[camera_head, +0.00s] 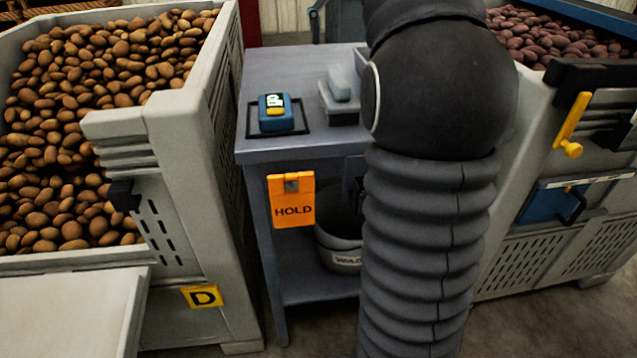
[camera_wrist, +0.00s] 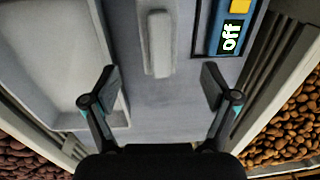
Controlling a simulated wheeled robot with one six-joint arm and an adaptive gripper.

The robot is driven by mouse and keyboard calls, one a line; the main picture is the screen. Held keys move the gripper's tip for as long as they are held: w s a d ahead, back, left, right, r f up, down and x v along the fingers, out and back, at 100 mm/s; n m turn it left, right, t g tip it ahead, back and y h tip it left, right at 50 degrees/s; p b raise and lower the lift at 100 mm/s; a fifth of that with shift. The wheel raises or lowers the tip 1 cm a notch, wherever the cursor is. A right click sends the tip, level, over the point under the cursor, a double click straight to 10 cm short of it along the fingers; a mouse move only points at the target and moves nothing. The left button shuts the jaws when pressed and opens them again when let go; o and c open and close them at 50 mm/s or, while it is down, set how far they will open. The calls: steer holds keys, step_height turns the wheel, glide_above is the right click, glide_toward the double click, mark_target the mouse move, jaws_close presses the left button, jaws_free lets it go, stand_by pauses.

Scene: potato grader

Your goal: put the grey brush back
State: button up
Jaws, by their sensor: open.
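A pale grey, blocky thing, which looks like the grey brush (camera_head: 340,84), rests on the grey bench (camera_head: 290,66). I cannot make out any bristles. My gripper (camera_wrist: 160,88) is open and empty, with one finger to each side of the bar's line and its near end just ahead. My gripper is hidden behind my arm in the head view.
A blue device (camera_head: 276,112) reading "off" sits in a black outline. A shallow grey tray (camera_wrist: 122,118) lies left in the wrist view. A potato crate (camera_head: 188,120) stands left and another (camera_head: 535,250) right. An orange HOLD tag (camera_head: 293,212) hangs in front; a bin (camera_head: 338,240) stands below.

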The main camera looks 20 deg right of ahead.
steer(key=shift+n+t, duration=0.3)
steer(key=shift+t, duration=0.2)
steer(key=s+a, duration=0.1)
steer(key=s+a+f, duration=0.1)
steer(key=a, duration=0.1)
steer(key=s+a+f, duration=0.1)
steer(key=shift+s+a+f, duration=0.2)
steer(key=shift+s+a, duration=0.05)
steer(key=s+a+f+n+t, duration=0.1)
steer(key=s+a+f+t, duration=0.1)
steer(key=s+a+f, duration=0.3)
steer(key=s+a+f+n+t, duration=0.1)
steer(key=s+a+f, duration=0.4)
steer(key=s+f, duration=0.6)
step_height(320, 180, down, 6)
steer(key=shift+s+f+n+t+h, duration=0.2)
steer(key=shift+s+n+t+h, duration=0.15)
steer(key=shift+t, duration=0.25)
steer(key=shift+a, duration=0.1)
